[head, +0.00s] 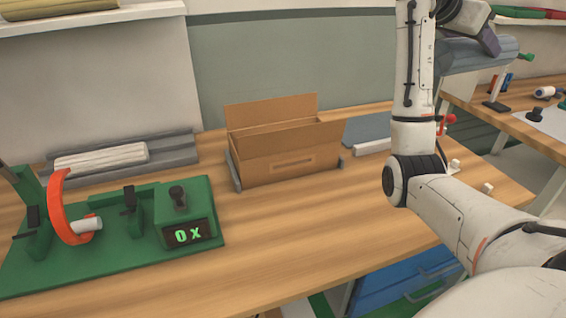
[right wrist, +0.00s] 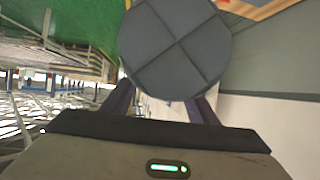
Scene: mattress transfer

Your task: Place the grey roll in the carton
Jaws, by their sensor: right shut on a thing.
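The grey roll (head: 478,54) is at the upper right of the head view, held above the right side of the bench. My right gripper (head: 489,42) is shut on it from above. In the right wrist view the roll's round, cross-marked grey end (right wrist: 175,45) shows between the fingers (right wrist: 160,105). The brown carton (head: 290,163) stands on the bench in the middle of the head view, upright with its top flaps open. The roll is apart from it, to its right and higher. The carton's inside floor is hidden. My left gripper is not in view.
A green fixture (head: 120,250) with an orange ring and a display stands at left. A blue-grey sheet (head: 368,128) lies right of the carton. The bench front (head: 300,225) is clear.

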